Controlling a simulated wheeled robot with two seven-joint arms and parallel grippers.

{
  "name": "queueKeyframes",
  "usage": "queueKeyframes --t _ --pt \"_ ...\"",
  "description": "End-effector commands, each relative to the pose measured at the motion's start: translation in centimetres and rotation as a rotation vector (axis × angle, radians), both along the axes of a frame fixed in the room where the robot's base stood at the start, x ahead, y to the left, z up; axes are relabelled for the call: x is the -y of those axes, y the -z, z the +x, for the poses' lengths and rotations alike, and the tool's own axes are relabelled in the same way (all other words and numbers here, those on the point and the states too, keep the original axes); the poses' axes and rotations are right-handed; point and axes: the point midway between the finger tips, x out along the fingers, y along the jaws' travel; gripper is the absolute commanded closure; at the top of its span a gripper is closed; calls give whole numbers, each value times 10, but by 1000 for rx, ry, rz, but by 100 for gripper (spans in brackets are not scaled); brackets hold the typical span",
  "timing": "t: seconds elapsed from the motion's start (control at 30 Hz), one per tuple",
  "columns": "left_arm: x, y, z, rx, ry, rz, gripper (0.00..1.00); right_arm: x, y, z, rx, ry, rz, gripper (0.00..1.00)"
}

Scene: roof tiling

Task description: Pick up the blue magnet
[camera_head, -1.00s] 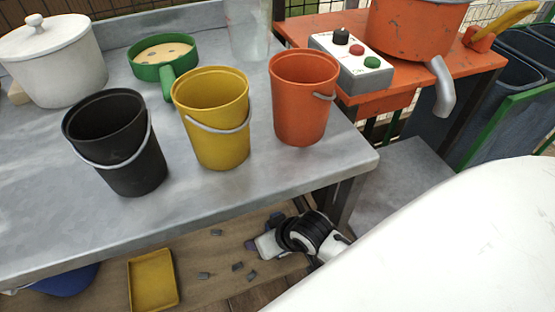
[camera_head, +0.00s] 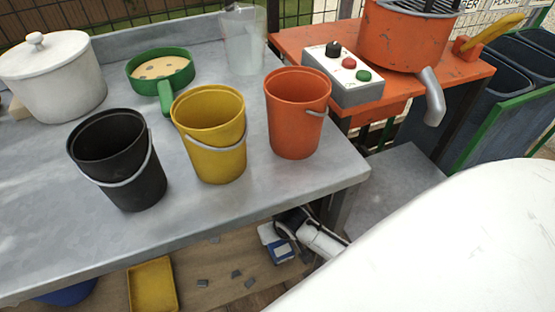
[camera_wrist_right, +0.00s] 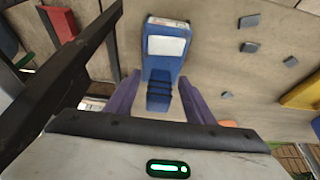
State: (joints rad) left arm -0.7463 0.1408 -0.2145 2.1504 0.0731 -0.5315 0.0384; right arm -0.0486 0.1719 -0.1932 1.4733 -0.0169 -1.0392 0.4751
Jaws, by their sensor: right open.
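The blue magnet (camera_wrist_right: 166,62) is a blue block with a pale label and a dark ribbed part, seen in the right wrist view. It also shows in the head view (camera_head: 283,252), low beneath the table's front edge. My right gripper (camera_wrist_right: 159,80) is open, its two purple fingers on either side of the magnet's ribbed near end. Gaps show between the fingers and the magnet. In the head view the right wrist is partly hidden under the table. My left gripper is not in view.
The grey table (camera_head: 230,200) overhangs the lower board and holds a black bucket (camera_head: 120,170), yellow bucket (camera_head: 212,150) and orange bucket (camera_head: 297,120). Small dark chips (camera_head: 236,273) and a yellow tray (camera_head: 152,285) lie below. A dark frame bar (camera_wrist_right: 75,60) runs close to the gripper's left.

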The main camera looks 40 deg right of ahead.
Motion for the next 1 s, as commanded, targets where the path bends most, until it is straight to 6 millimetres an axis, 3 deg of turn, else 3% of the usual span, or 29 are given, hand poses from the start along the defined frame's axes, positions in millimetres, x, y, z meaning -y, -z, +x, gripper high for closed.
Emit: queueKeyframes --t 0.23,0.5,0.77,1.0 --pt "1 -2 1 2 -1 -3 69 0 1 1 1 -1 0 52" --pt "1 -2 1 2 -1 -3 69 0 1 1 1 -1 0 93" --pt "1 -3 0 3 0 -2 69 0 -2 2 4 -1 0 93" --pt "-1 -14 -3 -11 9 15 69 0 -41 3 7 -3 0 93"
